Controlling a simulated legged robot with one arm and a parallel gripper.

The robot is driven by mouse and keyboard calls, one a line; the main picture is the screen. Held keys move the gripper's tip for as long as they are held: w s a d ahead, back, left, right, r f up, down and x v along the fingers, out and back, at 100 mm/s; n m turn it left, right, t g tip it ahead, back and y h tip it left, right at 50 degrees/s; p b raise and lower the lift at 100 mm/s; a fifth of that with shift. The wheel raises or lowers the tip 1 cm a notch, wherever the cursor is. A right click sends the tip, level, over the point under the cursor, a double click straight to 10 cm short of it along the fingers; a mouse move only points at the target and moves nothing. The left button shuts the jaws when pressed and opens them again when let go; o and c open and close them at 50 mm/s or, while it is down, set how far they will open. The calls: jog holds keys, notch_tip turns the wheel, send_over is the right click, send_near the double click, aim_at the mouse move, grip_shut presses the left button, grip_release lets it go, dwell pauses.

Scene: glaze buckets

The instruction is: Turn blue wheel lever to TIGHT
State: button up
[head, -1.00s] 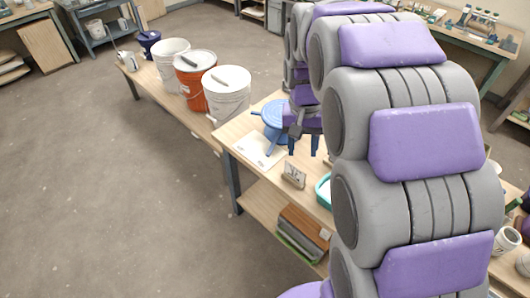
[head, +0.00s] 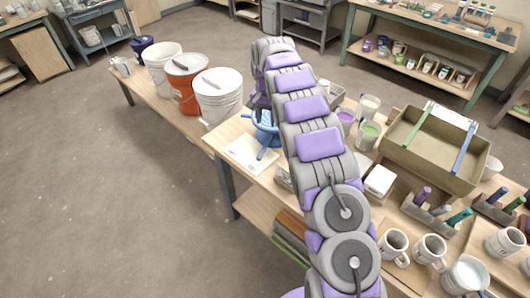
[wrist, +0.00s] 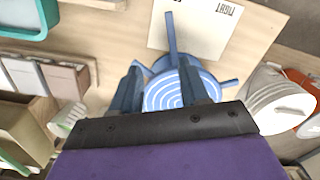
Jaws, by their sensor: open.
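The blue wheel (head: 264,132) is on the wooden table beside a white card, partly hidden by my arm in the head view. In the wrist view the wheel (wrist: 180,90) shows a ringed round top. A long blue lever (wrist: 171,36) reaches from it over the edge of the white card (wrist: 200,26). A shorter blue bar (wrist: 230,83) sticks out to the right. The card's lettering is upside down and I cannot read it surely. My gripper (wrist: 160,88) is open, its dark fingers over the wheel's left part and centre. I cannot tell whether they touch it.
White buckets (head: 218,98) and an orange bucket (head: 185,85) stand to the left of the wheel. A tan basin (head: 432,150), mugs (head: 394,248) and cups crowd the table to the right. The floor (head: 110,190) at left is clear.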

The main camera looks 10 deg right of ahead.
jog(key=a+f, duration=0.3)
jog(key=a, duration=0.2)
jog(key=b, duration=0.3)
send_over(261, 155)
jog(key=d, duration=0.1)
notch_tip(261, 155, down, 9)
jog(key=a+f, duration=0.1)
jog(key=f, duration=0.2)
jog(key=a+f, duration=0.1)
jog(key=f, duration=0.1)
jog(key=shift+a+f+b, duration=0.2)
jog(key=shift+a+b, duration=0.1)
jog(key=shift+b, duration=0.1)
jog(key=shift+s+d+f, duration=0.1)
jog(key=shift+d, duration=0.1)
jog(key=shift+w+d+f, duration=0.3)
jog(key=shift+d+f, duration=0.15)
jog(key=shift+d, duration=0.3)
jog(key=shift+d+r, duration=0.1)
jog(key=shift+d, duration=0.15)
jog(key=shift+s+r, duration=0.1)
jog(key=shift+s, duration=0.05)
jog(key=shift+c, duration=0.2)
jog(key=shift+a, duration=1)
jog(key=c, duration=0.6)
jog(key=shift+c, duration=0.7)
jog(key=shift+d+r, duration=0.1)
jog(key=shift+d, duration=0.55)
grip_shut()
jog(key=shift+a, duration=0.1)
